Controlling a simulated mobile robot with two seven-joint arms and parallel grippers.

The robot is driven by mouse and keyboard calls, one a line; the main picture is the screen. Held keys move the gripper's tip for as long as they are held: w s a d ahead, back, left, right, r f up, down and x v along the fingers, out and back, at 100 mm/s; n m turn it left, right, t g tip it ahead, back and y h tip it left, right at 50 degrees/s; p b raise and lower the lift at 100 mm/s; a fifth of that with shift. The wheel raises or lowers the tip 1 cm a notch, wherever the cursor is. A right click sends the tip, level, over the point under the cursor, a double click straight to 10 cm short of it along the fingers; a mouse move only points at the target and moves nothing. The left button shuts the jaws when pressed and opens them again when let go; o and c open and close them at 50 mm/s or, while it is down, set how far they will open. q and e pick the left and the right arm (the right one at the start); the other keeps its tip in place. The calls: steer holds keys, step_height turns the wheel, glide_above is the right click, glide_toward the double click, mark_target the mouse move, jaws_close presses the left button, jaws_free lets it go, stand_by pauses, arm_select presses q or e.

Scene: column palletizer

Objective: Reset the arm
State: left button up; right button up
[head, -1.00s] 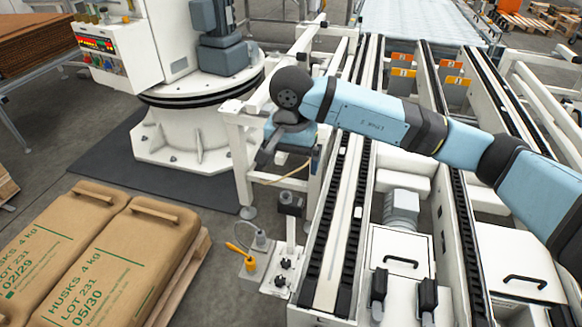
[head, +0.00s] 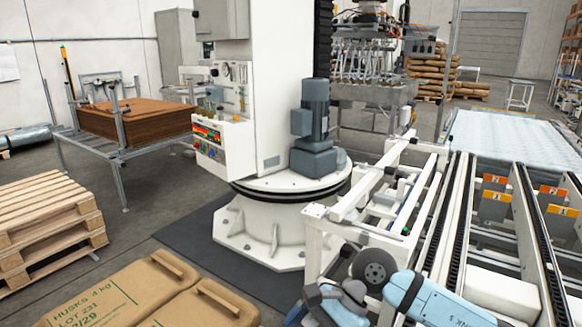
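My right arm (head: 430,300), light blue with dark joints, comes in from the lower right corner of the head view. Its round dark joint (head: 374,266) is in front of the white frame of the conveyor. The wrist end (head: 335,302) bends down towards the bottom edge, in front of the conveyor's near corner. The fingers of the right gripper cannot be made out, and nothing is clearly held. My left arm and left gripper are out of view.
The white palletizer column (head: 280,232) with its control panel (head: 222,140) stands left of the conveyor (head: 455,215). Husk bags (head: 110,300) lie at the bottom left, beside stacked pallets (head: 45,225). A rack with brown sheets (head: 130,118) stands behind. Dark floor is clear between them.

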steer(key=s+a+r+m+y, duration=0.4)
steer(key=s+a+m+y, duration=0.2)
steer(key=m+y, duration=0.35)
steer(key=w+d+f+n+t+h, duration=0.1)
steer(key=d+f+n+t+h, duration=0.5)
steer(key=n+t, duration=0.75)
steer(key=w+d+f+n+t+h, duration=0.1)
steer(key=d+f+n+t+h, duration=0.45)
steer(key=n, duration=1.25)
steer(key=s+d+f+m+g+h+p, duration=0.1)
steer(key=s+d+f+m+g+h, duration=0.25)
steer(key=s+d+f+m, duration=0.6)
arm_select(q)
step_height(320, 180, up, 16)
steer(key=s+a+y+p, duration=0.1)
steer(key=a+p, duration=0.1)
steer(key=p, duration=2.2)
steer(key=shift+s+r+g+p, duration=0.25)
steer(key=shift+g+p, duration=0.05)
arm_select(e)
step_height(320, 180, up, 15)
steer(key=s, duration=0.1)
steer(key=shift+s+d+f+g, duration=0.2)
steer(key=shift+s+d+g, duration=0.1)
steer(key=shift+s+g, duration=0.05)
